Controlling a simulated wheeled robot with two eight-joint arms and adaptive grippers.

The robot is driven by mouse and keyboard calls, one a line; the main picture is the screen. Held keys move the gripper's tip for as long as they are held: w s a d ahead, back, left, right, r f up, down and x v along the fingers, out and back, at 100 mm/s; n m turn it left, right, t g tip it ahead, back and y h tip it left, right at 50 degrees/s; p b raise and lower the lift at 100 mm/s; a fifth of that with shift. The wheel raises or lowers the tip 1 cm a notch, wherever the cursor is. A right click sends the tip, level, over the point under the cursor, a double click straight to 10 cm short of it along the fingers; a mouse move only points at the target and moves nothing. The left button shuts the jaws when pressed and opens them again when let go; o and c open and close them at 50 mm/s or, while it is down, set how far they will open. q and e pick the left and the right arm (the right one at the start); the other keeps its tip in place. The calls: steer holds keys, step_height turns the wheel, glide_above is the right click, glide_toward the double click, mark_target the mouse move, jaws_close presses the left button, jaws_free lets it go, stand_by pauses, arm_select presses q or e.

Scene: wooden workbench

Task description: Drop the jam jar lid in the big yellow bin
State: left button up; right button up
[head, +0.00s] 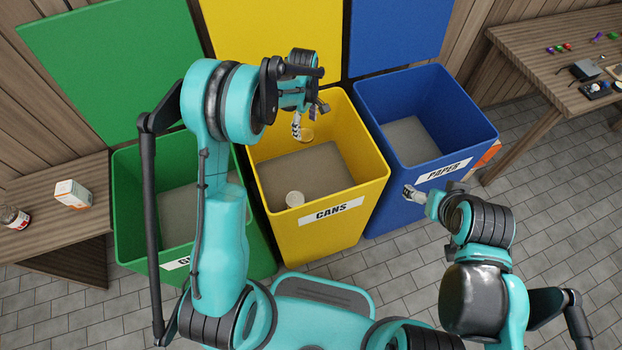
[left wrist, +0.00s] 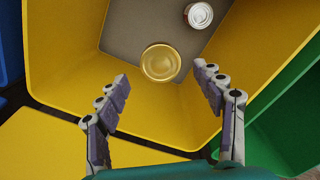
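The gold jam jar lid (left wrist: 160,62) shows in the left wrist view just past my left fingertips, touching neither finger. In the head view the lid (head: 307,135) appears just below my left gripper (head: 299,122), inside the outline of the yellow bin and seemingly in the air. My left gripper (left wrist: 161,75) is open, its two fingers spread apart above the bin. The big yellow bin (head: 363,190), labelled CANS, stands in the middle; its wall (left wrist: 75,65) fills much of the wrist view. My right gripper (head: 412,193) is in front of the blue bin; its fingers are too small to read.
A can (head: 295,199) lies in the yellow bin. The green bin (head: 130,195) stands left, the blue PAPER bin (head: 455,125) right. A right table (head: 530,50) holds small items.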

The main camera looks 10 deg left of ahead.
arm_select(q)
steer(key=shift+r, duration=0.15)
step_height(320, 180, up, 12)
stand_by(0.6)
steer(key=shift+s+f, duration=0.1)
steer(key=shift+f, duration=0.1)
